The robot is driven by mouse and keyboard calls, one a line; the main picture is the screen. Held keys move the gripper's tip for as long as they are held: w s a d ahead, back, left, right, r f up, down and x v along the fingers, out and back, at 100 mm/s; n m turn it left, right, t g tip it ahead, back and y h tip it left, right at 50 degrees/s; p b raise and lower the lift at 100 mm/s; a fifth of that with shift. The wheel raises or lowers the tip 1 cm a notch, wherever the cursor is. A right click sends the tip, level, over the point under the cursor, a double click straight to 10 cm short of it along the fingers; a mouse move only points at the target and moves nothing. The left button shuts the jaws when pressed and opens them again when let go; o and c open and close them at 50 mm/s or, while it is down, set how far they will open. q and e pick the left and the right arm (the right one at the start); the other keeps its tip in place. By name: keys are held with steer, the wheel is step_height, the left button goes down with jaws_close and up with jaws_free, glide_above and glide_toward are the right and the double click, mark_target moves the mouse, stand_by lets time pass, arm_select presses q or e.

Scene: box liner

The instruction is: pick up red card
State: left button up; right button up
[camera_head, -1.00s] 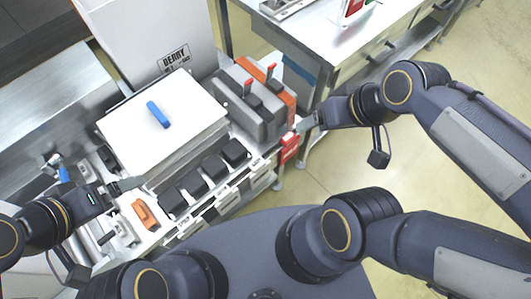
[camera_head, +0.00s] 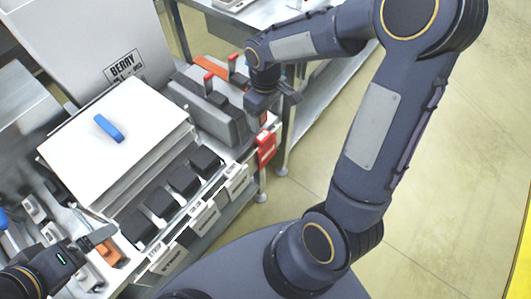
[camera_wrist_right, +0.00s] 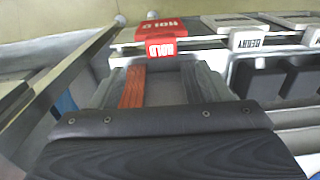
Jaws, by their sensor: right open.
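The red card (camera_head: 266,148) hangs at the front right corner of the station in the head view. In the right wrist view, the red card (camera_wrist_right: 163,30) shows just beyond the fingertips, its lettering upside down, with a small red label (camera_wrist_right: 160,50) at its near edge. My right gripper (camera_head: 266,108) is above the card in the head view. Its fingers (camera_wrist_right: 158,75) are apart in the wrist view, with no card between them. My left gripper (camera_head: 95,237) is at the lower left, far from the card; its jaw opening is unclear.
A white box stack (camera_head: 90,150) bears a blue item (camera_head: 108,128). Black bins (camera_head: 180,180) and white labels line the front. Open floor (camera_head: 450,190) lies to the right.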

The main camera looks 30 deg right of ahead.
mark_target(264, 136)
step_height(264, 136, down, 8)
steer(key=shift+a+f+b, duration=0.1)
steer(key=shift+a+b, duration=0.05)
steer(key=shift+b, duration=0.2)
steer(key=shift+f, duration=0.2)
stand_by(0.5)
steer(key=c, duration=1.3)
